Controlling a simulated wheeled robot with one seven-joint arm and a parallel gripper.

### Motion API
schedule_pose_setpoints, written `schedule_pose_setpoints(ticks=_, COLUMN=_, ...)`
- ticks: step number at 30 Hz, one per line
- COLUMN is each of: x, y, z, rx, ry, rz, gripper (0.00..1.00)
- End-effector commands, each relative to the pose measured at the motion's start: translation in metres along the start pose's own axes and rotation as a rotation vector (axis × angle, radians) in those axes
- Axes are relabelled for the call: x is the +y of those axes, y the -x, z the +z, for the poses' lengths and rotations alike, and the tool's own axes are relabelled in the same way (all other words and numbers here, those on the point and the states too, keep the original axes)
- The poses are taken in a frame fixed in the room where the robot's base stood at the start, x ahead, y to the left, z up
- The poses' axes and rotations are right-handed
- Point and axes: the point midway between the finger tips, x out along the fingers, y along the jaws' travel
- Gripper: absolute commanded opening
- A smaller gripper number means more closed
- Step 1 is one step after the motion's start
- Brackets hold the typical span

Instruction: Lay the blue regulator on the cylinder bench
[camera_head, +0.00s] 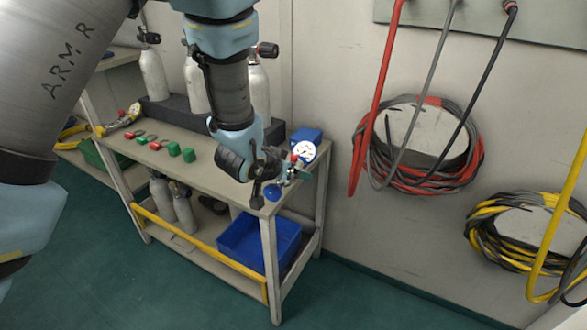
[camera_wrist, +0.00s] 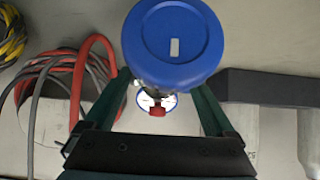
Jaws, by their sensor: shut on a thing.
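The blue regulator (camera_wrist: 172,45) is between the two fingers of my gripper (camera_wrist: 163,100) in the wrist view, its round blue cap facing the camera. A white gauge and a red knob (camera_wrist: 157,111) show below the cap. In the head view the regulator's blue cap (camera_head: 271,193) and white gauge (camera_head: 304,151) show at my gripper (camera_head: 276,180), which is shut on it. It is over the right end of the cylinder bench (camera_head: 190,171). I cannot tell whether it touches the bench top. My gripper hides part of its body.
Grey cylinders (camera_head: 153,75) stand in a dark rack (camera_head: 170,110) along the bench's back. A blue box (camera_head: 306,136) sits at the back right corner. A blue bin (camera_head: 259,243) is below. Coiled hoses (camera_head: 420,145) hang on the wall.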

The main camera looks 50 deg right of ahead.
Motion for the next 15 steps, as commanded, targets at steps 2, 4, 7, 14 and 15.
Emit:
schedule_pose_setpoints(ticks=2, x=-0.001, y=0.000, z=-0.002, rx=0.003, ry=-0.002, rz=0.001, gripper=0.00)
schedule_pose_setpoints(ticks=4, x=-0.005, y=0.000, z=-0.002, rx=0.003, ry=-0.002, rz=0.000, gripper=0.00)
schedule_pose_setpoints(ticks=7, x=-0.011, y=0.000, z=-0.002, rx=0.004, ry=-0.001, rz=-0.001, gripper=0.00)
schedule_pose_setpoints(ticks=14, x=-0.027, y=0.000, z=-0.002, rx=0.004, ry=-0.001, rz=0.000, gripper=0.00)
schedule_pose_setpoints(ticks=15, x=-0.030, y=0.000, z=-0.002, rx=0.004, ry=-0.001, rz=-0.001, gripper=0.00)
